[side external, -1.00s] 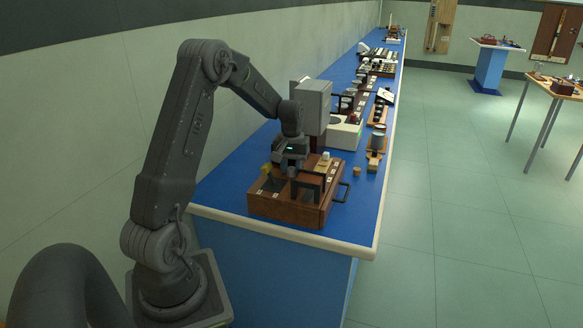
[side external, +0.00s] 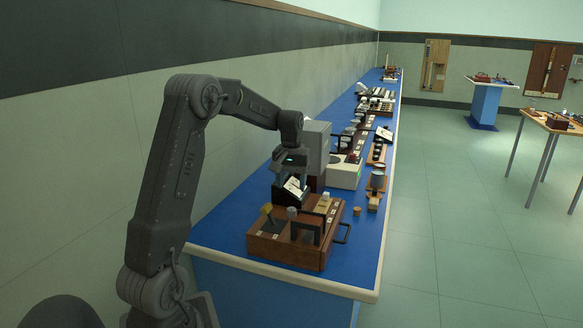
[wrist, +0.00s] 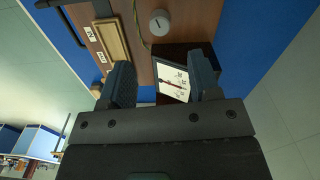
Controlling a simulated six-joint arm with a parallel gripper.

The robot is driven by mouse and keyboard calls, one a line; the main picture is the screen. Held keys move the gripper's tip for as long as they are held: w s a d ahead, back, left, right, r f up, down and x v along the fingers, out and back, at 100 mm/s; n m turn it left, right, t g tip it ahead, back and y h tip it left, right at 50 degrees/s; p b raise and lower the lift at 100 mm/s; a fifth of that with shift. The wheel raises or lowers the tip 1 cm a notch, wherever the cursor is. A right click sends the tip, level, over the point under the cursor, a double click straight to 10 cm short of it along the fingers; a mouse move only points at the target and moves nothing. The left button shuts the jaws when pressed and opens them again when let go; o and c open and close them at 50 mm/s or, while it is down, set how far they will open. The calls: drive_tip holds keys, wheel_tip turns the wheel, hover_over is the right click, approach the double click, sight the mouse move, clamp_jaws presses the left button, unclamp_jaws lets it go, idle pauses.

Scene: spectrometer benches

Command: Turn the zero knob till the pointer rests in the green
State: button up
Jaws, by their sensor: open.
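The zero knob (wrist: 160,22) looks like a round, whitish knob with a short dark mark on its top, standing on a brown wooden panel (wrist: 195,20). The meter (wrist: 172,80) has a white, tilted face with a dark reddish pointer line; I cannot make out a green zone. In the side view the meter's pale face (side external: 294,187) shows at the back of the wooden box (side external: 285,252). My gripper (wrist: 160,62) is open and empty. In the wrist view the meter shows between its fingers and the knob lies beyond the fingertips. In the side view my gripper (side external: 288,176) is above the meter.
A dark handle (side external: 343,233) sticks out at the box's right side. A light wooden strip (wrist: 110,42) and white labels lie on the panel. A grey instrument (side external: 315,145) stands close behind my gripper. Blue bench top is clear left of the box.

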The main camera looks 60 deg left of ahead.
wheel_tip(320, 180, up, 5)
drive_tip(key=shift+r, duration=0.1)
idle(0.5)
drive_tip(key=s+d+r+m+t+y, duration=0.1)
drive_tip(key=s+d+r+m, duration=0.15)
drive_tip(key=d, duration=0.65)
drive_tip(key=s+d+r+m+t, duration=0.15)
drive_tip(key=d+r, duration=0.25)
drive_tip(key=d, duration=0.5)
drive_tip(key=s+d+f+m+t, duration=0.1)
drive_tip(key=s+d+m, duration=0.2)
drive_tip(key=s+d, duration=0.3)
drive_tip(key=s+d+f+m+t+h, duration=0.1)
drive_tip(key=s+d+f+m+t, duration=0.1)
drive_tip(key=s+d, duration=0.5)
drive_tip(key=shift+s+d+f+m, duration=0.25)
drive_tip(key=shift+d+f+m, duration=0.1)
drive_tip(key=shift+m, duration=0.35)
